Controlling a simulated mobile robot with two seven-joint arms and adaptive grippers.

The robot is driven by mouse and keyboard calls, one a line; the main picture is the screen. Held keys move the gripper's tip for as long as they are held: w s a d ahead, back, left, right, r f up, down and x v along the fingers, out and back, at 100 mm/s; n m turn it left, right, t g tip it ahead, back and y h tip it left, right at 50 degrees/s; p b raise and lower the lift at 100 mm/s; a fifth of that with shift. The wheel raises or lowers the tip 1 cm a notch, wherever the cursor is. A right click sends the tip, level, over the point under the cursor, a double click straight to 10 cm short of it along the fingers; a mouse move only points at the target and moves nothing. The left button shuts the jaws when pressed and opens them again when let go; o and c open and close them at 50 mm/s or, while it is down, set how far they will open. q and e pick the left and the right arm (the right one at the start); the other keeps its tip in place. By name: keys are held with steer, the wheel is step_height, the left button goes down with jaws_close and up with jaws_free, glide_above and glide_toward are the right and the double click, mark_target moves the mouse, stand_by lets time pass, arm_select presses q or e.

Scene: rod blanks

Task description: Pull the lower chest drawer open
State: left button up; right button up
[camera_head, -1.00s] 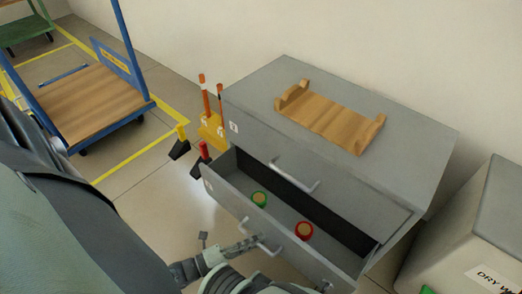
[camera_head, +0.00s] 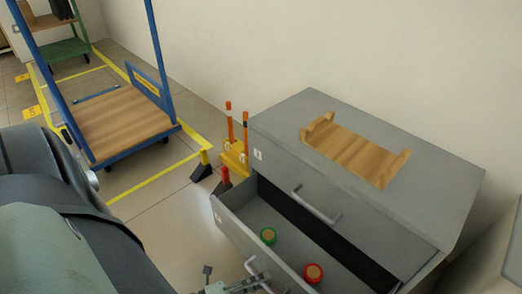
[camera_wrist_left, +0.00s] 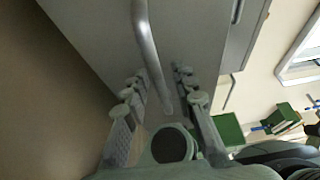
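The lower drawer (camera_head: 232,222) of the grey chest (camera_head: 440,190) stands pulled out in the head view. In the left wrist view, the handle (camera_wrist_left: 150,50) runs between the two fingers of my left gripper (camera_wrist_left: 159,78). The fingers stand apart, with gaps seen on both sides of the bar. My right gripper is not in view.
The upper drawer, with its handle (camera_head: 314,207), is shut. A wooden cradle (camera_head: 352,154) lies on the chest top. A yellow stand with orange rods (camera_head: 236,150) stands left of the chest.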

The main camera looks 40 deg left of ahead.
arm_select(q)
steer(key=v, duration=1.2)
steer(key=shift+d, duration=0.1)
stand_by(0.4)
